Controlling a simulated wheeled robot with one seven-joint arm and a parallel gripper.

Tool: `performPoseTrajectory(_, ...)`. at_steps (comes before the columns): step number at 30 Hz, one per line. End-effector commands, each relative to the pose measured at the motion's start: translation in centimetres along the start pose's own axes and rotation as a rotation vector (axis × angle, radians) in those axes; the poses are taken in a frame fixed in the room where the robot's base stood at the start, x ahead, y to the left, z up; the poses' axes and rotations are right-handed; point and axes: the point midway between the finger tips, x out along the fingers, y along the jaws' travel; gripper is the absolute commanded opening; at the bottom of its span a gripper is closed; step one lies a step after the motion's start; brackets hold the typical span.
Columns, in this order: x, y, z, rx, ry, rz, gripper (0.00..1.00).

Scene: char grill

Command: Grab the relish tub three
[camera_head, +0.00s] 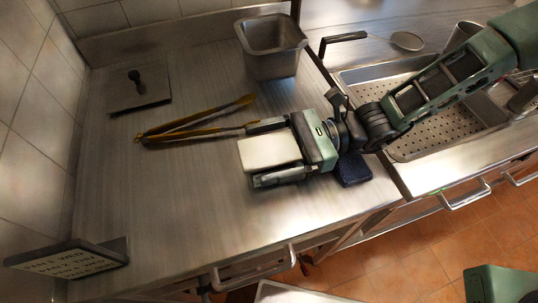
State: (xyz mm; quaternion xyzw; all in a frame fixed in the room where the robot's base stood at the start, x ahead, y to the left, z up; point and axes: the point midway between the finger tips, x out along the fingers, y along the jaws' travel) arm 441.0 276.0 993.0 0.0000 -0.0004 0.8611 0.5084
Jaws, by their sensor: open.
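A white, flat-topped rectangular object (268,151) sits at the middle of the steel counter (180,210). No label shows on it, so I cannot tell whether it is relish tub three. My gripper (262,153) reaches in from the right, with its jaws open. One finger is on the far side of the white object and the other on the near side. I cannot tell whether either finger touches it. Its right end and sides are partly hidden by my gripper. No other tub with a readable relish label is in view.
Gold tongs (190,131) lie just beyond the far finger. A deep steel pan (272,62) stands at the back. A dark plate with a knob (140,97) is at back left. A dark blue sponge (354,170) lies beside my wrist. A lettered sign (68,262) stands front left.

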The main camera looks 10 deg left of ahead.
Motion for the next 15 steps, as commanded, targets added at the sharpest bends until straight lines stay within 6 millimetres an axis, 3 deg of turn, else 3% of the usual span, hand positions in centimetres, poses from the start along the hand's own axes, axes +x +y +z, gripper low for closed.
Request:
performPoseTrajectory(6,0.05,-0.02,-0.04,0.000,0.001,-0.001,0.87)
performPoseTrajectory(12,0.03,-0.02,-0.04,0.000,0.001,-0.001,0.32)
performPoseTrajectory(15,0.04,-0.01,0.03,0.000,-0.001,0.000,0.28)
